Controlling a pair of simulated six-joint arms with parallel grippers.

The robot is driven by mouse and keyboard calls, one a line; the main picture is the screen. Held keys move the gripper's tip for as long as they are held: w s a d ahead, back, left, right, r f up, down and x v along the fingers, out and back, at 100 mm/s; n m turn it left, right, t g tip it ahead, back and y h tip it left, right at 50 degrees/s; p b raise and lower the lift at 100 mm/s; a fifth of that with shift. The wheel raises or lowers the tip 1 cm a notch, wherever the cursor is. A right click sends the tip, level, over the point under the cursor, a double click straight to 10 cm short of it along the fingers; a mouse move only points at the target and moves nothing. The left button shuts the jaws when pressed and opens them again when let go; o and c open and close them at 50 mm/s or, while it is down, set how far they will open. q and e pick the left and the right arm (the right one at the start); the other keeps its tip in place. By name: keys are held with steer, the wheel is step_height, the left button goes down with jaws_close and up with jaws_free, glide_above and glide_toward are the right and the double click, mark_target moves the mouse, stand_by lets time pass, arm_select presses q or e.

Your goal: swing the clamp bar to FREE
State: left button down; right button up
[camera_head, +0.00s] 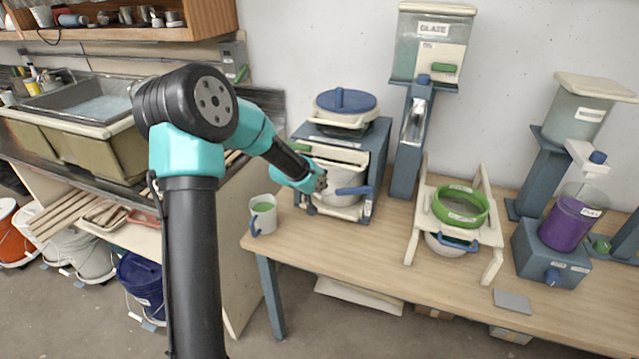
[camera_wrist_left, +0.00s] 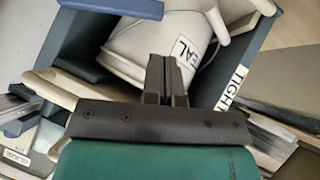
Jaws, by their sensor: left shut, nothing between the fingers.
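The blue-grey box-like machine (camera_head: 378,150) stands on the table, with a white pail (camera_head: 340,188) inside it. A bar with a blue handle (camera_head: 353,190) shows at its front and looks like the clamp bar; its blue end also shows at the top left of the left wrist view (camera_wrist_left: 125,8). In that view the pail (camera_wrist_left: 150,45) reads "SEAL", and a TIGHT label (camera_wrist_left: 235,87) is on the frame to its right. I see no readable FREE label. My left gripper (camera_head: 318,190) is shut and empty in front of the machine, beside the handle. My right gripper is not in view.
A mug with green contents (camera_head: 263,214) stands close to the left of my gripper. A cream stand with a green ring (camera_head: 460,206) is to the right, and a purple container (camera_head: 567,223) is farther right.

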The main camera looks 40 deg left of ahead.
mark_target(336, 190)
arm_select(q)
steer(key=x, duration=0.7)
steer(key=shift+w, duration=0.15)
steer(key=shift+d+f, duration=0.1)
steer(key=shift+f, duration=0.15)
steer(key=shift+f, duration=0.45)
steer(key=shift+w+d+f, duration=0.1)
steer(key=shift+d+f, duration=0.25)
steer(key=shift+f, duration=0.55)
steer(key=shift+w+d+f, duration=0.1)
steer(key=shift+d+f, duration=0.25)
steer(key=shift+f, duration=0.5)
steer(key=shift+w+d+f, duration=0.1)
steer(key=shift+d+f, duration=0.3)
steer(key=shift+f, duration=0.5)
